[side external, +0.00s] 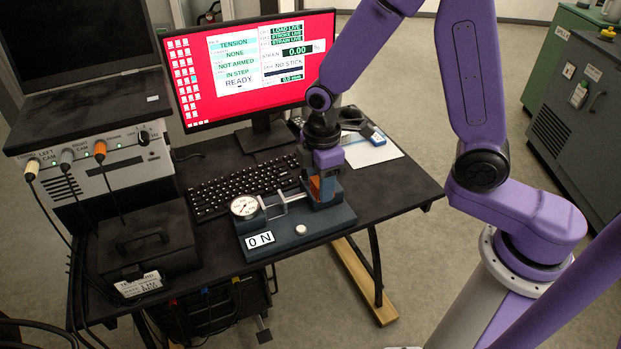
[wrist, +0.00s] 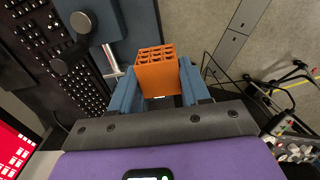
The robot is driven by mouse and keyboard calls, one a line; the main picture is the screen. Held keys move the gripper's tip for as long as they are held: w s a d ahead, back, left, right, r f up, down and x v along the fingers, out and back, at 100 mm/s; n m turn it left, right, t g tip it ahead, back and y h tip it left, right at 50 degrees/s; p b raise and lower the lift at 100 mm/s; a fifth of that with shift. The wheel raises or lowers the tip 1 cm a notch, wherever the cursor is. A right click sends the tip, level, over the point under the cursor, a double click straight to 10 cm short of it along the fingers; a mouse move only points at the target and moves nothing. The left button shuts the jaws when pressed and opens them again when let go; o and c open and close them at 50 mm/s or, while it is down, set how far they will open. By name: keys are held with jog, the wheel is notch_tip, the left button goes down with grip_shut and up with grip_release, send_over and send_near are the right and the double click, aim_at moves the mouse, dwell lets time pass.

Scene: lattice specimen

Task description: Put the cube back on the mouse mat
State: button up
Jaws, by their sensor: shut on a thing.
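The orange cube (wrist: 156,71), a lattice block with open cells on one face, is between the blue fingers of my gripper (wrist: 158,86) in the wrist view. My gripper (side external: 323,187) is shut on it. In the side view, the cube (side external: 321,187) is partly hidden by the fingers, at the right end of the dial gauge fixture. I cannot tell whether it touches the fixture. A pale flat sheet (side external: 383,152) lies at the back right of the table, with a blue-edged item on it. I cannot tell whether this is the mouse mat.
The fixture has a dark blue base (side external: 325,226), a round dial (side external: 244,206), a "0 N" label and a knob (side external: 301,230). A keyboard (side external: 235,190) lies behind it. A monitor (side external: 250,68) stands at the back. A black case (side external: 146,235) sits at the left.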

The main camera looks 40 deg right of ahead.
jog(key=w+d+f+m, duration=0.1)
jog(key=d+m, duration=0.2)
jog(key=d, duration=1)
jog(key=w+d+f+m, duration=0.1)
jog(key=w+d+m, duration=0.1)
jog(key=d, duration=1.1)
send_over(353, 155)
jog(key=s, duration=0.1)
jog(key=f, duration=0.9)
jog(key=shift+a, duration=0.2)
jog(key=shift+w+d+f, duration=0.15)
jog(key=shift+w+f, duration=0.25)
jog(key=shift+f, duration=0.1)
jog(key=shift+w+f, duration=0.1)
jog(key=shift+f, duration=1.5)
jog(key=shift+f, duration=0.15)
jog(key=o, duration=1.1)
